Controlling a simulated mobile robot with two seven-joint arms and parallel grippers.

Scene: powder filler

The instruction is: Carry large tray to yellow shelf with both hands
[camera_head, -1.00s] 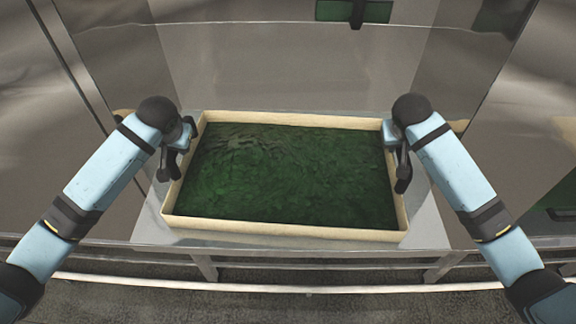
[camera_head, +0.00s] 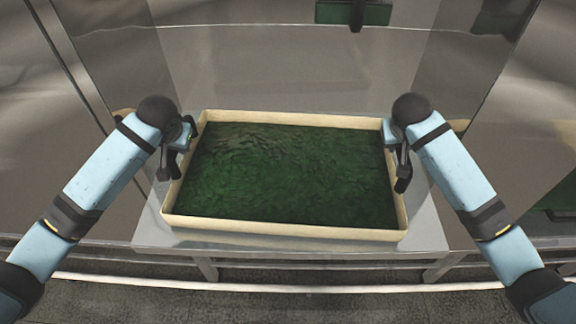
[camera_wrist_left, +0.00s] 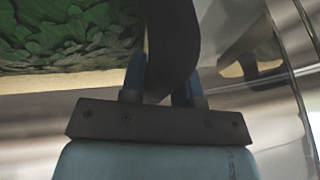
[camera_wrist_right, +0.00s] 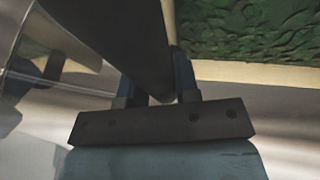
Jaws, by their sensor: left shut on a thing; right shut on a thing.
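The large tray (camera_head: 285,229) has a cream rim and is filled with dark green leafy material. It is level in the middle of the head view. My left gripper (camera_head: 171,160) is shut on the tray's left side. My right gripper (camera_head: 402,166) is shut on its right side. The fingertips are partly hidden. I cannot tell whether the tray touches the metal table (camera_head: 425,225) below it. No yellow shelf is clearly visible.
Shiny, see-through panels (camera_head: 290,65) stand behind and beside the table. A dark green item (camera_head: 354,13) shows at the top, beyond them. The table's front edge and legs face me, with a light rail (camera_head: 300,289) and grey floor below.

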